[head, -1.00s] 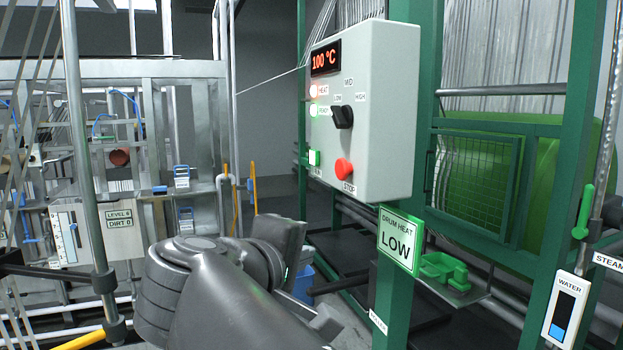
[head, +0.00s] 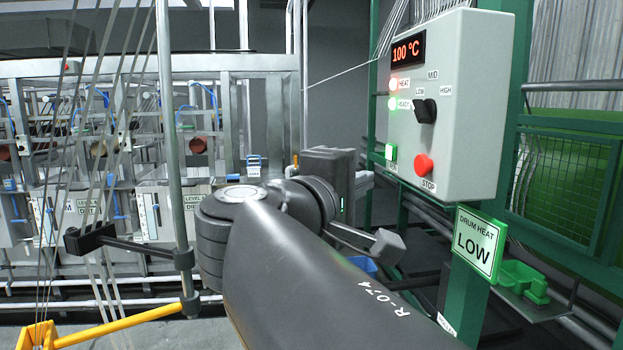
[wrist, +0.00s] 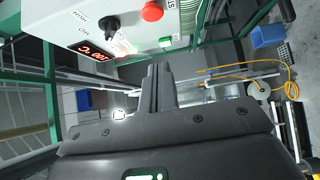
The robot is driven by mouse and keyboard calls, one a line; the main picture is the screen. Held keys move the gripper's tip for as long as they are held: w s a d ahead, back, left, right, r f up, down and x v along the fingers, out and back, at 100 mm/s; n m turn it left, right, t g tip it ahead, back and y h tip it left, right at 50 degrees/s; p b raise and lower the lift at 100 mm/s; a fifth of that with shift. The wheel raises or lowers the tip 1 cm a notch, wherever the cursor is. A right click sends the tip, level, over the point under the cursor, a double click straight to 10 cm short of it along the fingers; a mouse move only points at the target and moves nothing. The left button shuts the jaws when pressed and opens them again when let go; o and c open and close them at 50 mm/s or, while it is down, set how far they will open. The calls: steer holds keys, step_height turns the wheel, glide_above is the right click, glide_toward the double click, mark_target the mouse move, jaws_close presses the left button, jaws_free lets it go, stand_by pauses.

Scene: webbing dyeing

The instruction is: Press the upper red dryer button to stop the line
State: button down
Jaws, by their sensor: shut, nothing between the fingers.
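The red stop button (head: 424,164) sits low on the front of the grey dryer control box (head: 470,110), above the STOP label. It also shows in the wrist view (wrist: 152,11) at the top edge. A green-and-white button (head: 391,152) is to its left, and a black selector knob (head: 426,110) is above it. The display (head: 408,49) reads 100 °C. The HEAT and READY lamps are lit. My gripper (wrist: 159,70) is shut and empty in the wrist view, pointing below the box and apart from the red button.
A green post with a DRUM HEAT LOW sign (head: 480,244) stands under the box, with a green tray (head: 525,280) beside it. Metal frames with blue tubes fill the left. A blue bin (wrist: 268,36) and yellow hose (wrist: 270,80) lie on the floor.

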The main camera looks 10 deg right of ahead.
steer(key=shift+w+d, duration=0.95)
steer(key=shift+d, duration=0.65)
steer(key=shift+w+d, duration=0.95)
steer(key=shift+d, duration=0.7)
steer(key=shift+w+d, duration=0.95)
steer(key=shift+d, duration=0.65)
steer(key=shift+s+d, duration=0.1)
steer(key=shift+d, duration=1)
steer(key=shift+a, duration=0.5)
glide_toward(419, 168)
steer(key=s+a, duration=0.1)
steer(key=a, duration=0.5)
steer(key=shift+s, duration=0.3)
